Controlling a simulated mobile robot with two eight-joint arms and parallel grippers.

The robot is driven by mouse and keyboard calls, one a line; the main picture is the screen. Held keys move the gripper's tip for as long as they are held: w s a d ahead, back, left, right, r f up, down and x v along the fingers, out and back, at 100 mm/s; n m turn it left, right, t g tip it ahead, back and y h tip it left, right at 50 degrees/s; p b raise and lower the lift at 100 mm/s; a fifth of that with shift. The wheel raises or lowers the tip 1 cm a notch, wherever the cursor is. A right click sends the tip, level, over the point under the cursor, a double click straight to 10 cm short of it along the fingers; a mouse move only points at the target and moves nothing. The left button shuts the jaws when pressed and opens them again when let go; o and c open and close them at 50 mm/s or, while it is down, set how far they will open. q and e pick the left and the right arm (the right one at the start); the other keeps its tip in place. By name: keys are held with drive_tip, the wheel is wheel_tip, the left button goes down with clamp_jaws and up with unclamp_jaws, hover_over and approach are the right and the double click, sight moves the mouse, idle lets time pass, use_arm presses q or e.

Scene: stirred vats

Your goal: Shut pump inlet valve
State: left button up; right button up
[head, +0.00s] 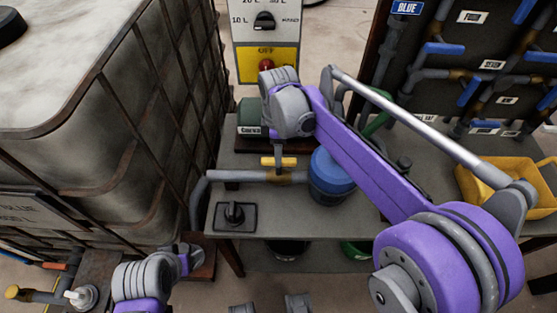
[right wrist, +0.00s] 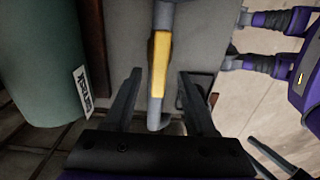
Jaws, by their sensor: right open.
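A yellow valve handle (head: 279,162) sits on a brass-coloured valve in the grey pipe (head: 230,176) that runs into the blue pump-like cylinder (head: 331,172). The handle lies lengthwise along the pipe. In the right wrist view the yellow handle (right wrist: 160,65) stands between the spread fingers of my right gripper (right wrist: 160,76), with a gap on both sides. In the head view my right gripper (head: 278,152) hangs down over the handle and partly hides it. My left arm's wrist (head: 185,252) shows at the bottom left; its fingers cannot be made out.
A large caged tank (head: 110,130) fills the left. A pipe rack (head: 490,70) and yellow bin (head: 530,190) stand right.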

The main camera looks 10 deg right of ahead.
drive_tip(key=shift+f, duration=2.15)
clamp_jaws()
